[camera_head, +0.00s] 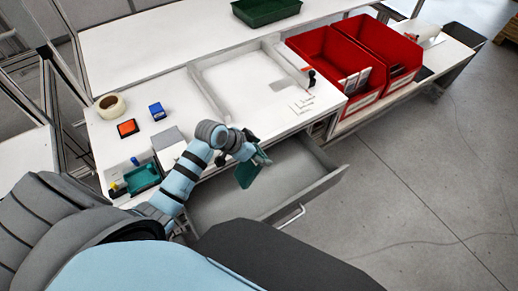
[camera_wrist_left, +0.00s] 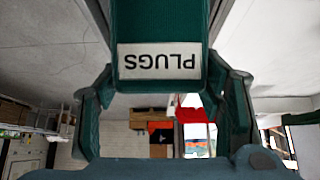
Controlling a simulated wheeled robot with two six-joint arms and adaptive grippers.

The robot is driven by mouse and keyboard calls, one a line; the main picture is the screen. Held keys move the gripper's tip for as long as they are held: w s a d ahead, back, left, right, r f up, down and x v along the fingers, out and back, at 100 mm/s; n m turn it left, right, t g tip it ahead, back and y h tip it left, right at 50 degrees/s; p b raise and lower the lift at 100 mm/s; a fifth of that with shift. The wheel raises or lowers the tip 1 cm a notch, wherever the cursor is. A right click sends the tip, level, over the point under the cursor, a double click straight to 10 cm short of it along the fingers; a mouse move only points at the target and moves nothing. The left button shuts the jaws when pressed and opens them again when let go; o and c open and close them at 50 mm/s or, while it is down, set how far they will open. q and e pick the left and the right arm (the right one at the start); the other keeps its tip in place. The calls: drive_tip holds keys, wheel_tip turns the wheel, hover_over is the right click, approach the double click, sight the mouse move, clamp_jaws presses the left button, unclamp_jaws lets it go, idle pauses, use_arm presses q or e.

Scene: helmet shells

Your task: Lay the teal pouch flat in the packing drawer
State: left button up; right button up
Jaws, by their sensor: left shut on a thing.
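The teal pouch (camera_head: 247,174) hangs from my left gripper (camera_head: 259,157) above the open packing drawer (camera_head: 307,196). In the left wrist view the pouch (camera_wrist_left: 160,22) shows a white label reading PLUGS, upside down, between the two fingers of my left gripper (camera_wrist_left: 163,100). My left gripper is shut on the pouch. The drawer is pulled out below the table edge, and its visible inside looks empty; my arm and body hide its left part. My right gripper is not in view.
Two red bins (camera_head: 327,58) stand at the right of the white table (camera_head: 225,122). A white tray (camera_head: 213,94), a tape roll (camera_head: 110,106), an orange pad (camera_head: 127,127), a blue box (camera_head: 157,111) and a small green tray (camera_head: 142,179) lie on it. A green crate (camera_head: 266,10) is behind.

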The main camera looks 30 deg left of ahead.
sight(244, 172)
use_arm(q)
wheel_tip(244, 172, down, 15)
drive_tip(key=b, duration=1)
drive_tip(key=shift+r, duration=0.15)
drive_tip(key=o, duration=1.6)
drive_tip(key=shift+r, duration=0.1)
drive_tip(key=v, duration=1.2)
